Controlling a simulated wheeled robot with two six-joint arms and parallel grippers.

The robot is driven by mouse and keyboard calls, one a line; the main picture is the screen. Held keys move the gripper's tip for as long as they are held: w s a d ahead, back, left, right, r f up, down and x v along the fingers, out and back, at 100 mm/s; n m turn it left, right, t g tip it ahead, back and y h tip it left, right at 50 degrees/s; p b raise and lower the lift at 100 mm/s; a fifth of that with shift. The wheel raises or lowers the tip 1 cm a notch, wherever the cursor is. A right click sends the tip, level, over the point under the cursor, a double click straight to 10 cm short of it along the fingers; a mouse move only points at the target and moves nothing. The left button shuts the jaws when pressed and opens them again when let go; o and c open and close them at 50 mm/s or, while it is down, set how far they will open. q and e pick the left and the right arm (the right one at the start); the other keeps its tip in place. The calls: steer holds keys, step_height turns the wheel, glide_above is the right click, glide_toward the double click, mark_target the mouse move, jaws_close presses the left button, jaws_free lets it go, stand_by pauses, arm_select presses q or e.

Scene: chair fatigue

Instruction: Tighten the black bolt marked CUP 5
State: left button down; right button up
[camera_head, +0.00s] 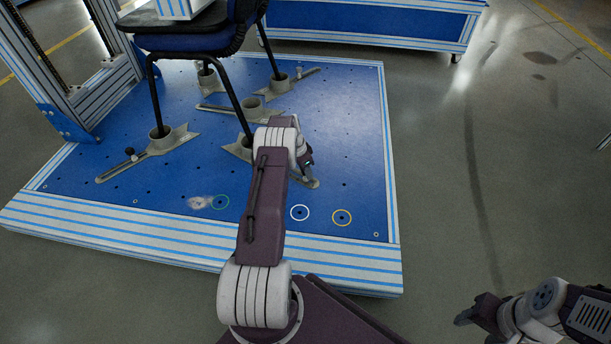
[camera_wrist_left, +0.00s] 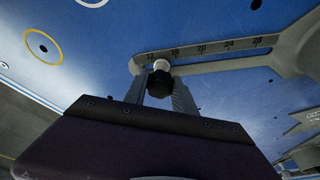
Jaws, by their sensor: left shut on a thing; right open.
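In the left wrist view a black bolt (camera_wrist_left: 159,84) with a pale tip stands at the low-numbered end of a grey slotted bracket (camera_wrist_left: 215,60) with a number scale. My left gripper (camera_wrist_left: 160,92) is shut on this bolt, one finger on each side. In the head view my left gripper (camera_head: 309,172) is down at the front bracket, near the chair's front right leg, and its arm hides the bolt. I cannot read a CUP 5 mark. My right gripper (camera_head: 470,313) is open and empty, over the floor at lower right.
A blue platform (camera_head: 160,195) with white-striped edges carries a chair (camera_head: 190,35) whose legs stand in grey cups. Another black knob (camera_head: 130,153) sits on the left bracket. Coloured rings, including a yellow one (camera_head: 342,217), mark the platform front. The right-hand floor is clear.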

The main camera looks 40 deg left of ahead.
arm_select(q)
steer(key=shift+f+b, duration=0.2)
steer(key=shift+b, duration=0.15)
steer(key=shift+m+b, duration=0.6)
steer(key=shift+m, duration=0.4)
steer(key=shift+r+m+g+h, duration=0.2)
steer(key=shift+m+g+h, duration=0.15)
steer(key=shift+m, duration=0.55)
steer(key=c, duration=1)
jaws_free()
steer(key=shift+c, duration=0.2)
